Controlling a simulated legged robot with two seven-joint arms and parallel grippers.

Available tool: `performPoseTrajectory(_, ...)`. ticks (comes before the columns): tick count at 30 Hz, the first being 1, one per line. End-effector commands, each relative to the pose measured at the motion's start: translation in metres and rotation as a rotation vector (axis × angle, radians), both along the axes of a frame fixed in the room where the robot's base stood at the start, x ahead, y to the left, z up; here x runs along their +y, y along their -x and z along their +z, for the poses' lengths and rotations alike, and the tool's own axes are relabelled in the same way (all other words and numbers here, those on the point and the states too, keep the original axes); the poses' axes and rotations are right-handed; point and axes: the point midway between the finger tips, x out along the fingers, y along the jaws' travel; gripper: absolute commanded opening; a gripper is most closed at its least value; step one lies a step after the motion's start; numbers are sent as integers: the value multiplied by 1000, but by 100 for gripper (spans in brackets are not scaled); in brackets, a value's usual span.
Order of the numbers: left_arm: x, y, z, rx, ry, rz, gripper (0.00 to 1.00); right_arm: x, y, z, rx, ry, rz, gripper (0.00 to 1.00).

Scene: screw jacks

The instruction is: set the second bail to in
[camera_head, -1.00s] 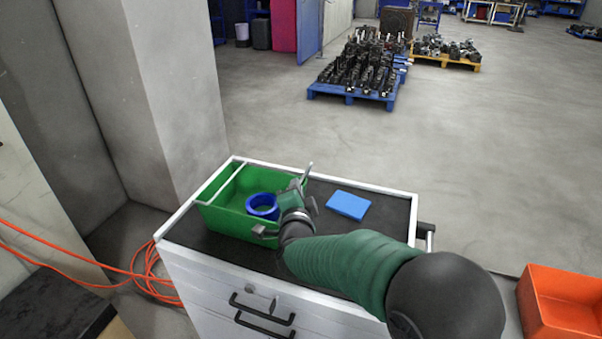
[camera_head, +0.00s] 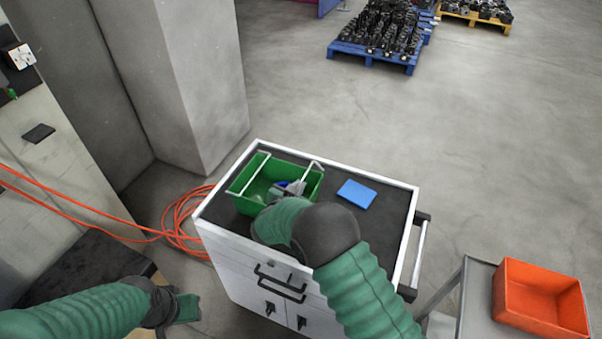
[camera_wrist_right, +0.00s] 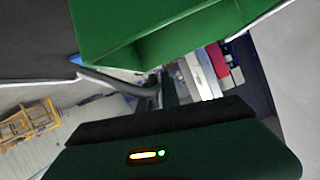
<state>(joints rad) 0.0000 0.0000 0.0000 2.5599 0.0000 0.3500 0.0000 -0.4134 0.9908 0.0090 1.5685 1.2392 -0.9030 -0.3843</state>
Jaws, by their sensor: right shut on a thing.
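The green bin (camera_head: 247,180) stands on the cabinet's black top, with a pale bail on each side. The left bail (camera_head: 256,172) lies across the bin's left part. The right bail (camera_head: 313,164) shows at the bin's right end, partly hidden by my right gripper (camera_head: 294,187). That gripper is shut on this bail over the bin's right part. The wrist view shows a grey rod (camera_wrist_right: 112,84) running to the jaws beside the green wall. The blue ring (camera_head: 282,183) in the bin is mostly hidden. My left gripper (camera_head: 187,308) is low at left, clear of the cabinet; its jaws are unclear.
A blue flat block (camera_head: 356,194) lies right of the bin on the cabinet top (camera_head: 388,230). An orange bin (camera_head: 541,298) stands on a grey surface at right. Orange cable (camera_head: 182,222) lies on the floor left of the cabinet. A loaded blue pallet (camera_head: 372,56) stands far back.

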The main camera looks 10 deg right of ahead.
Motion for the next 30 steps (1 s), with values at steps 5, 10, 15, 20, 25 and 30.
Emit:
performPoseTrajectory(5,0,0,20,0,0,0,36,4,-3,-5,90,131,-3,0)
performPoseTrajectory(10,0,0,22,0,0,0,36,7,-5,-12,165,247,-3,0)
performPoseTrajectory(15,0,0,20,0,0,0,36,9,-7,-17,222,338,-2,0)
performPoseTrajectory(20,0,0,18,0,0,0,36,10,-8,-19,260,396,-2,0)
performPoseTrajectory(25,0,0,18,0,0,0,36,11,-8,-20,282,431,-2,0)
performPoseTrajectory(30,0,0,18,0,0,0,36,11,-8,-20,288,441,-1,0)
